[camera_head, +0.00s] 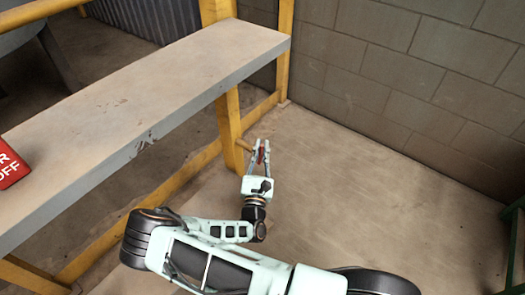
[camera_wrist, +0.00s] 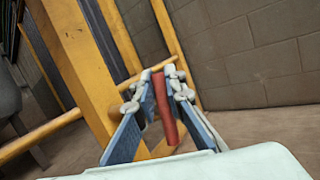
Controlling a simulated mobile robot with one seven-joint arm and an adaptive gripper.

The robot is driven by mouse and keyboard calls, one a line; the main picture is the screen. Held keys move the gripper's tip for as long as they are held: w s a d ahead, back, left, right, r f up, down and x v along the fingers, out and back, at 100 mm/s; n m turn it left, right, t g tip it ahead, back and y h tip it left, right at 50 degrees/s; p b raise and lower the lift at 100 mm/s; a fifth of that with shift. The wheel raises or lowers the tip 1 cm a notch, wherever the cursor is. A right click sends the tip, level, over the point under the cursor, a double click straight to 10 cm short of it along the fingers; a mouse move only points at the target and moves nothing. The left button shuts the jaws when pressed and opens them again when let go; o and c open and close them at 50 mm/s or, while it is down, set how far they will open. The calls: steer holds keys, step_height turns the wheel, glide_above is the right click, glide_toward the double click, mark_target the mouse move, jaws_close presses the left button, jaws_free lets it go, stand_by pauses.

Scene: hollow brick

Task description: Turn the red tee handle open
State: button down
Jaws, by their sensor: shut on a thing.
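The red tee handle (camera_wrist: 164,108) shows in the wrist view as a red bar between the two fingers of my gripper (camera_wrist: 160,105). My gripper is shut on it, with blue pads on both sides. In the head view the red handle (camera_head: 261,154) is a small red piece between the fingertips of my gripper (camera_head: 260,152), beside the yellow post. The handle's stem and mount are hidden.
A yellow post (camera_head: 230,130) and rails stand just left of my gripper, under a grey shelf (camera_head: 150,95). A block wall (camera_head: 420,80) is behind.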

mark_target(261, 148)
steer(key=shift+s+a+n+t+y+b, duration=0.15)
steer(key=shift+n+t+y+b, duration=0.1)
steer(key=shift+n+t+b, duration=0.3)
steer(key=shift+s+a+n+t+y+b, duration=0.1)
steer(key=shift+n+t+y+b, duration=0.15)
steer(key=shift+n+t+b, duration=0.3)
steer(key=c, duration=2)
jaws_free()
step_height(261, 148, up, 10)
steer(key=shift+r, duration=0.1)
